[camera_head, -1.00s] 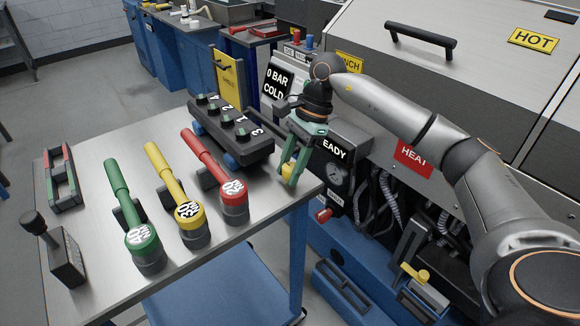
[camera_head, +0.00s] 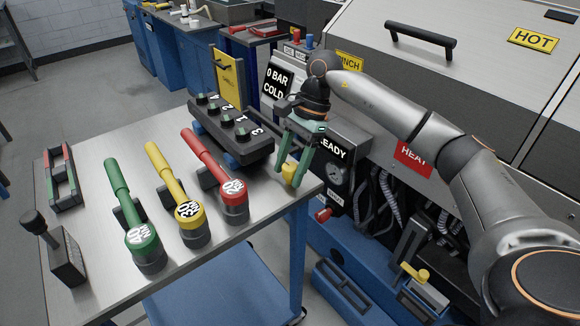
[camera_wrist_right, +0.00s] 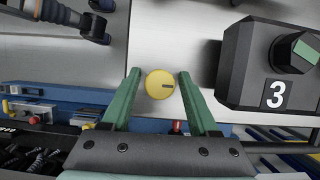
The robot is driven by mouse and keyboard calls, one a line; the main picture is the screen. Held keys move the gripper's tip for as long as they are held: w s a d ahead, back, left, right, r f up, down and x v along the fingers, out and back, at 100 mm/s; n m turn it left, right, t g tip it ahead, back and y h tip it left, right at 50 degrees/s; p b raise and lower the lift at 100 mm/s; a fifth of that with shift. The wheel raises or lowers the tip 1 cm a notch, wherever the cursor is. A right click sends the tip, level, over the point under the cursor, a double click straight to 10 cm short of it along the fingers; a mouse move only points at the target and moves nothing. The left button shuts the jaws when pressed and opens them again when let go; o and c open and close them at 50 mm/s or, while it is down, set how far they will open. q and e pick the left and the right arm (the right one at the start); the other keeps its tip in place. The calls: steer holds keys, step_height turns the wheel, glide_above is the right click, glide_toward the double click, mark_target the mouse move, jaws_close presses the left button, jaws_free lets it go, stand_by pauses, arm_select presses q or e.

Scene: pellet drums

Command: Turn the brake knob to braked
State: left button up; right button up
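A round yellow knob (camera_head: 289,173) stands at the right corner of the steel table top. I take it for the brake knob; no label for it is readable. In the right wrist view the knob (camera_wrist_right: 160,84) shows from above with a short dark mark pointing right. My right gripper (camera_head: 291,181) points down over it, its green fingers on either side. In the wrist view the gripper (camera_wrist_right: 159,76) is open, with a narrow gap between each finger and the knob. My left gripper is not in view.
A black box with numbered knobs (camera_head: 232,135) stands close beside the gripper. The machine with a READY panel (camera_head: 340,150) is close on the right.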

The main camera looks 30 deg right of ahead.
steer(key=shift+o, duration=0.7)
steer(key=v, duration=1.2)
steer(key=shift+d+r+p, duration=0.15)
steer(key=shift+r+p, duration=0.05)
steer(key=shift+p, duration=0.15)
steer(key=shift+s, duration=0.1)
